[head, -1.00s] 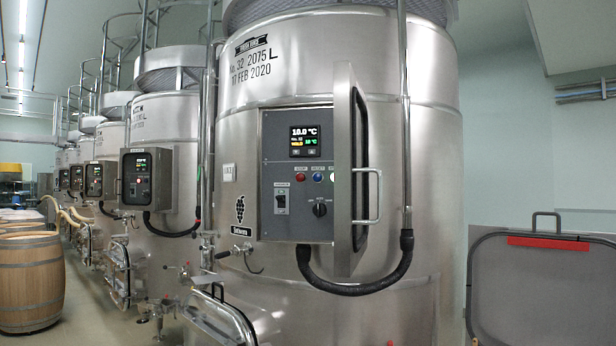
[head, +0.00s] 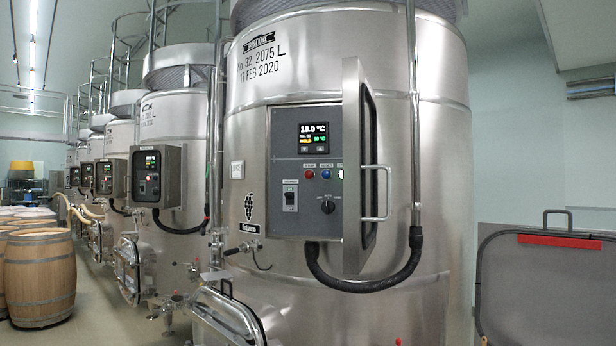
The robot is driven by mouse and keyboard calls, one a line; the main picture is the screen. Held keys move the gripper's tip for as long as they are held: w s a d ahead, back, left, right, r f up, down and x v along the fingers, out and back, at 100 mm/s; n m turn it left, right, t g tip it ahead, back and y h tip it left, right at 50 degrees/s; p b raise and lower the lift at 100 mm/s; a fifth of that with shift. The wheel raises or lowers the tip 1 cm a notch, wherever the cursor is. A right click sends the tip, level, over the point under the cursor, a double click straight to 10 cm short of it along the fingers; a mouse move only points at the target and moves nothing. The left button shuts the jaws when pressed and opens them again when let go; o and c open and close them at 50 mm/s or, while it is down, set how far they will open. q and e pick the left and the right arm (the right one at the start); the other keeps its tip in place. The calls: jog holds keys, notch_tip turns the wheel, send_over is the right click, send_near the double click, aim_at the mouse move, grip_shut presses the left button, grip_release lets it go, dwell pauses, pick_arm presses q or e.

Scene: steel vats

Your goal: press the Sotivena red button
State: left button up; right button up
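The nearest steel vat (head: 300,100) stands in the middle of the head view. A red button (head: 309,174) sits under the display (head: 313,137), left of a blue button (head: 326,174) and a pale one partly hidden by the door. Neither of my grippers is in view.
More vats with control boxes (head: 157,176) recede to the left. Wooden barrels (head: 40,278) stand at far left. A grey panel with a red strip (head: 560,241) stands at the right. A black cable (head: 365,286) loops under the control panel. Floor shows between barrels and vats.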

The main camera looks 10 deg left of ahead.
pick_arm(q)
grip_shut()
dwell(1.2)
